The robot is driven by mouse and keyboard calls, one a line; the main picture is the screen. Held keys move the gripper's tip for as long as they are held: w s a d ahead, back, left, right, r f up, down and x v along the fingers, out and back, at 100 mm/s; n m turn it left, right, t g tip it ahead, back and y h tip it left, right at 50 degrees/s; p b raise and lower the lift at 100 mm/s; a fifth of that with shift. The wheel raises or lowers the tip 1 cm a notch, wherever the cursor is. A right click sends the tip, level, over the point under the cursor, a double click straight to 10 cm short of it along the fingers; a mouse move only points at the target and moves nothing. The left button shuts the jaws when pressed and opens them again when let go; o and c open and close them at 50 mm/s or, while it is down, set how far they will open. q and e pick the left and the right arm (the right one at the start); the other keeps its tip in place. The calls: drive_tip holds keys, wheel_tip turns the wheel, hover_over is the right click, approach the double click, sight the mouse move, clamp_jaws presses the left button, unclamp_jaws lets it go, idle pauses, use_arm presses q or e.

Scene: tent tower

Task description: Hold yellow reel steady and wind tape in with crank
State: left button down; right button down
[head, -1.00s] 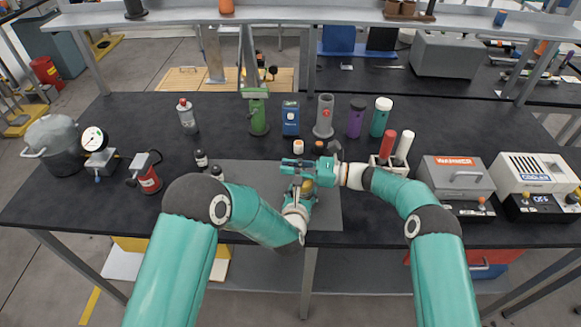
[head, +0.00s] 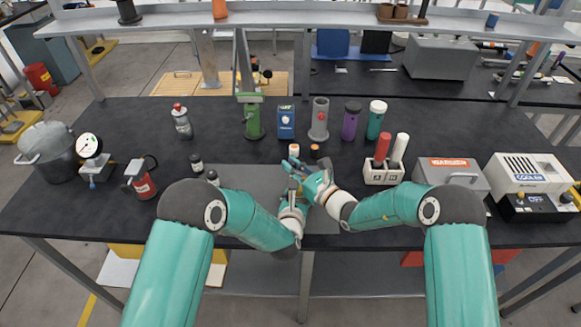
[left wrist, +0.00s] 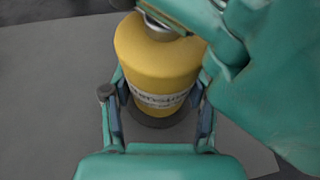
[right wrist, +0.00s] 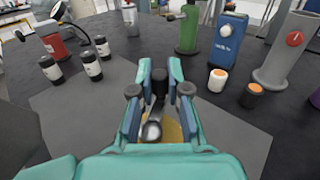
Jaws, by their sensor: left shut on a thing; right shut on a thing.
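The yellow reel (left wrist: 155,65) stands upright in the left wrist view, with printed lettering on its side and a metal top. My left gripper (left wrist: 160,105) is shut around its sides, one finger on each side. My right gripper (right wrist: 159,100) is above the reel, shut on the crank (right wrist: 152,130), whose dark knob is between the fingers. A bit of the yellow reel shows below the crank in the right wrist view. In the head view my right gripper (head: 297,170) and left gripper (head: 294,192) mostly hide the reel. I see no tape.
The reel is over a grey mat (head: 245,180) on the black bench. Small dark bottles (head: 197,163) stand to the left, an orange-topped white jar (head: 294,150) just behind. A holder with red and white rolls (head: 383,175) stands to the right of my right gripper.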

drive_tip(key=shift+w+d+r+m+t+h, duration=0.1)
drive_tip(key=shift+d+r+m+t+h, duration=0.05)
drive_tip(key=shift+m+t+h, duration=0.4)
drive_tip(key=shift+d, duration=0.1)
drive_tip(key=c, duration=1.1)
unclamp_jaws()
drive_tip(key=v, duration=1.2)
